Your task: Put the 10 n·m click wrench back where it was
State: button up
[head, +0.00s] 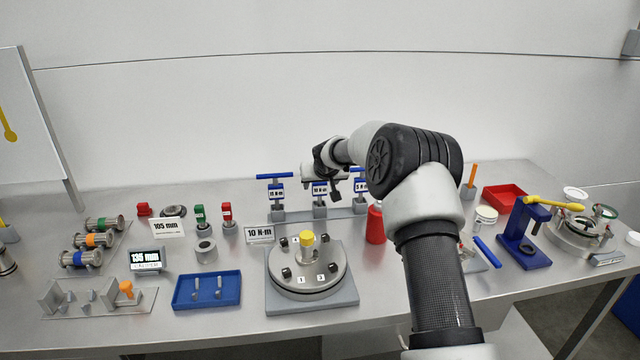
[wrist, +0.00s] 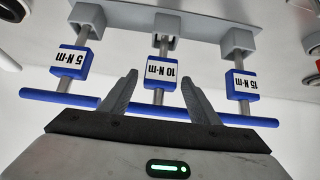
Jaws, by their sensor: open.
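The 10 N·m click wrench (wrist: 160,74) stands in the middle socket of the grey rack (wrist: 200,22), seen upside down in the wrist view. It has a grey shaft and a blue body with a white label. It also shows in the head view (head: 320,190), its top hidden by my gripper. My gripper (wrist: 160,77) is open, with one finger on each side of this wrench; I cannot tell whether they touch it. The 5 N·m wrench (wrist: 70,62) and the 15 N·m wrench (wrist: 241,84) stand in the sockets beside it.
A blue tray (head: 207,291) lies at front left. A blue press stand (head: 525,235) and red tray (head: 505,196) are at right.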

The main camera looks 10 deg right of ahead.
jog(key=shift+r, duration=0.25)
jog(key=s+r+g+h, duration=0.1)
jog(key=s+r, duration=0.8)
jog(key=s, duration=0.2)
jog(key=s+r, duration=0.8)
jog(key=s, duration=0.4)
jog(key=s+r+g+y+p, duration=0.1)
jog(key=s+g+p, duration=0.2)
jog(key=s, duration=2.9)
jog(key=shift+s+r+g+p, duration=0.2)
jog(key=shift+g+p, duration=0.2)
jog(key=shift+p, duration=0.8)
